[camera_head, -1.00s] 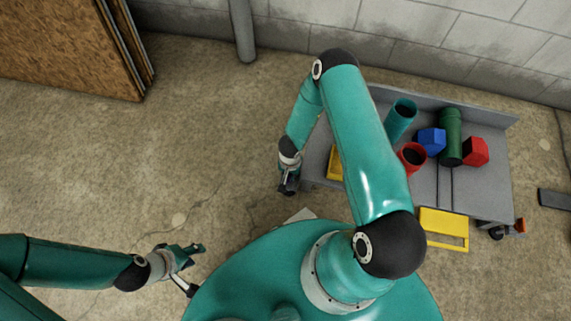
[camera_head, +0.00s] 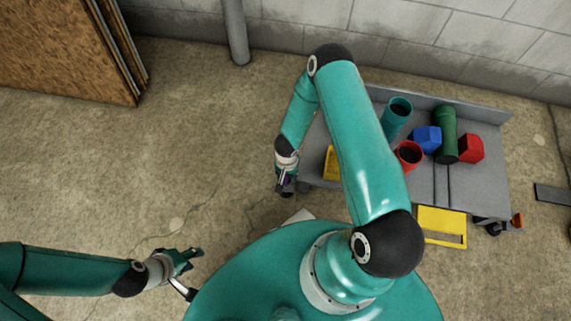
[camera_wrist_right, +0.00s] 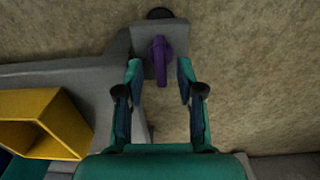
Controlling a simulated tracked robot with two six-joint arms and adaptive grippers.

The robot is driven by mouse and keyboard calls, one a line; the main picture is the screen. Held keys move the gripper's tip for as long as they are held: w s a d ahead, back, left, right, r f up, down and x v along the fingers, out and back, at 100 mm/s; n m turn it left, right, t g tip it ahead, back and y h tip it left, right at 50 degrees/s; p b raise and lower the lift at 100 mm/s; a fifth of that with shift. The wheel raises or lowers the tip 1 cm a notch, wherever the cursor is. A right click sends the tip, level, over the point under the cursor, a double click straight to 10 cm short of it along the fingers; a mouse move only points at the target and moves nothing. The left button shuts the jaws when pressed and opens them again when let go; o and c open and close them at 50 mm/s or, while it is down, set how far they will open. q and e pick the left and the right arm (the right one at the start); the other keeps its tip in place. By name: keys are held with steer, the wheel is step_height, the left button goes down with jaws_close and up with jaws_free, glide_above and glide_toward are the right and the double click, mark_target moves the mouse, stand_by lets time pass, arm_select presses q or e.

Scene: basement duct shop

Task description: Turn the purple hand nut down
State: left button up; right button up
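The purple hand nut (camera_wrist_right: 160,60) shows in the right wrist view, on a grey plate at the corner of the grey cart (camera_wrist_right: 60,75). My right gripper (camera_wrist_right: 158,68) is open, with one finger on each side of the nut and a visible gap to each. In the head view my right gripper (camera_head: 285,186) hangs at the left end of the cart (camera_head: 424,185), and the nut is mostly hidden there. My left gripper (camera_head: 190,270) is at the lower left over bare floor, away from the cart; its fingers look apart and empty.
The cart carries a teal cylinder (camera_head: 396,117), a red cup (camera_head: 408,156), a blue block (camera_head: 428,138), a green cylinder (camera_head: 446,135) and a red block (camera_head: 471,148). Yellow bins (camera_head: 441,226) (camera_wrist_right: 42,124) are at the cart. A block wall (camera_head: 430,40) stands behind.

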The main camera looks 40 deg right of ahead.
step_height(320, 180, up, 10)
steer(key=shift+r, duration=0.2)
stand_by(0.5)
